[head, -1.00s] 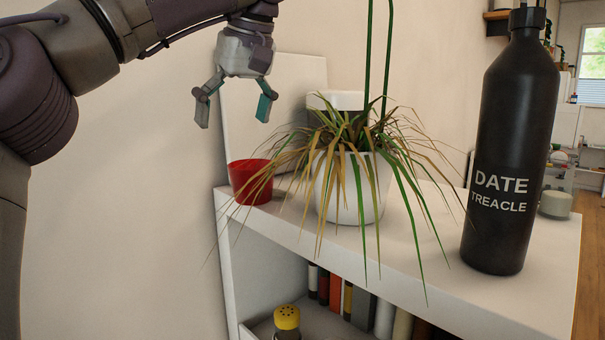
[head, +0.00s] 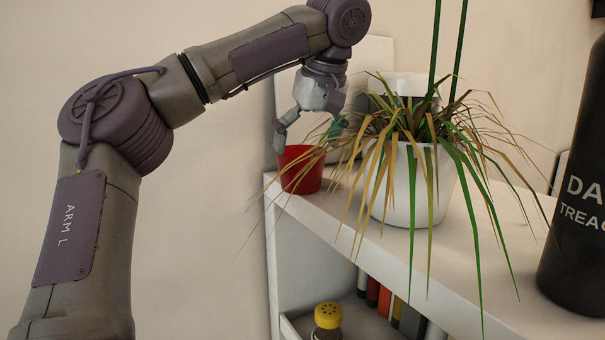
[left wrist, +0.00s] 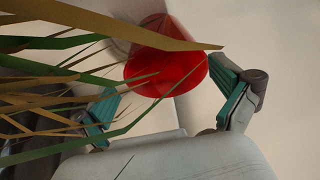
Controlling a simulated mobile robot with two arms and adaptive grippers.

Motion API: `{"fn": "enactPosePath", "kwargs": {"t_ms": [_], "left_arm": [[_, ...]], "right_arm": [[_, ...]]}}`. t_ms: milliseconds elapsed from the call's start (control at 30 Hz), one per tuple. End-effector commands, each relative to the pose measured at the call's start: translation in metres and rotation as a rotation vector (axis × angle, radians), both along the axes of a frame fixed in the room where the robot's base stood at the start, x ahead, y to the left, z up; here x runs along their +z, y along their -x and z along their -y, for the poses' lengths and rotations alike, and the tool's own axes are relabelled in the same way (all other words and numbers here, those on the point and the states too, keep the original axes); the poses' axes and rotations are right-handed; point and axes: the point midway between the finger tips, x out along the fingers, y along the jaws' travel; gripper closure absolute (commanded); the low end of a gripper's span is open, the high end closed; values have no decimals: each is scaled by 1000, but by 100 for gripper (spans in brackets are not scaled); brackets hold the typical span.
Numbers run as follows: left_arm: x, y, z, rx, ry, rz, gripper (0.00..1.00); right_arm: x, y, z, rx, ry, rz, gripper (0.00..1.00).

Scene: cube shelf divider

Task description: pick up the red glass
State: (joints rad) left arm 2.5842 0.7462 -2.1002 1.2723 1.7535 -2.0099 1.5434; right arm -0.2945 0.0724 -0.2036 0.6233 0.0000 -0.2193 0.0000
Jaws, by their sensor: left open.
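The red glass (head: 301,170) stands upright on the left end of the white shelf top (head: 345,205). My left gripper (head: 308,138) is open just above it, with its fingers at either side of the glass's rim. In the left wrist view the red glass (left wrist: 166,70) lies ahead of the open fingers of the left gripper (left wrist: 165,108). Leaves of the plant cross in front of the glass and hide part of one finger there. I cannot tell whether a finger touches the glass. My right gripper is not in view.
A plant in a white pot (head: 410,190) stands right of the glass, its long leaves reaching the gripper. A black bottle (head: 580,190) stands farther right. A yellow-topped shaker (head: 328,316) and several books (head: 373,290) are on the lower shelf. The wall is close behind.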

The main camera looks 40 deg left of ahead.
Motion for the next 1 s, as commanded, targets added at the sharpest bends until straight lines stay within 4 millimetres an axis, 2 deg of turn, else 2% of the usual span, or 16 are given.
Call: {"fn": "enactPosePath", "kwargs": {"t_ms": [167,300,467,633,767,900,967,1000], "left_arm": [[-26,0,-8,-2,4,-7,0],[-44,-3,-13,-2,5,-7,0],[-49,-3,-16,0,1,-3,0],[-48,-3,-16,-1,1,-2,2],[-48,-3,-16,-1,1,-2,23],[-47,-3,-16,0,1,-1,47],[-47,-3,-16,0,1,-1,57],[-47,-3,-16,0,1,-1,58]], "right_arm": [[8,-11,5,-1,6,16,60],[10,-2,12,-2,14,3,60],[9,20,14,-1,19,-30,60],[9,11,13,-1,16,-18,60],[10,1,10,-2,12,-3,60],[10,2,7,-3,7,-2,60],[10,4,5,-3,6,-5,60],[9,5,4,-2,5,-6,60]]}}
